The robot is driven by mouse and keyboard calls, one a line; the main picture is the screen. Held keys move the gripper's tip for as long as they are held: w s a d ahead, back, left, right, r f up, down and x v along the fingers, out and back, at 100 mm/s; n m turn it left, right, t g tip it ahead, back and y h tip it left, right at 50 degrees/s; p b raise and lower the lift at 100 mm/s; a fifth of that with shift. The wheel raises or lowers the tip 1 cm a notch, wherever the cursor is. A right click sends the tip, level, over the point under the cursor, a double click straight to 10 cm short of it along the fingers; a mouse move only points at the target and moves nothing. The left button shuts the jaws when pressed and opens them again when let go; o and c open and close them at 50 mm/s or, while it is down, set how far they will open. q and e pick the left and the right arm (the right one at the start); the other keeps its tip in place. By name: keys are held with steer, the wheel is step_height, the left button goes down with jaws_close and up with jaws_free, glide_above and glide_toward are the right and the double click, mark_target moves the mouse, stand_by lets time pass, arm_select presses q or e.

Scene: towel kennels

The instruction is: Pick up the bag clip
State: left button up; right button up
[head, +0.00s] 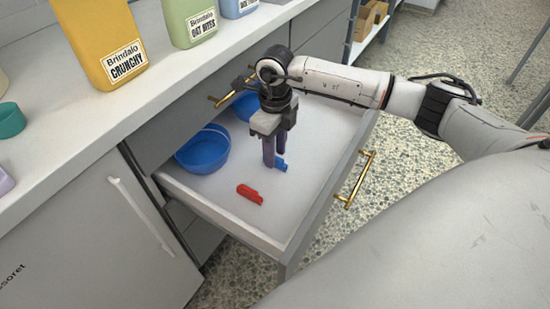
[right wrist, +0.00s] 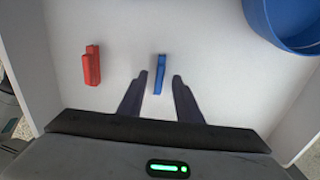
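Two clip-like pieces lie in the open drawer (head: 225,205). The blue clip (head: 281,165) is at the fingers of my right gripper (head: 273,160), partly hidden by them in the head view. In the right wrist view, the blue clip (right wrist: 160,72) appears upright in the picture, between and slightly ahead of the open fingertips (right wrist: 157,82), with a gap on each side. The red clip (head: 249,194) lies nearer the drawer front; it also shows left of the fingers in the right wrist view (right wrist: 91,66). My left gripper is not in view.
A blue bowl (head: 204,150) stands in the drawer, with another blue container (head: 246,106) farther back. The drawer walls surround the clips. Yellow (head: 102,40) and green (head: 190,20) containers stand on the counter (head: 60,115). The drawer floor around the red clip is clear.

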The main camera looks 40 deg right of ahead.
steer(key=shift+f, duration=0.85)
steer(key=shift+c, duration=0.3)
jaws_close()
steer(key=shift+r, duration=0.15)
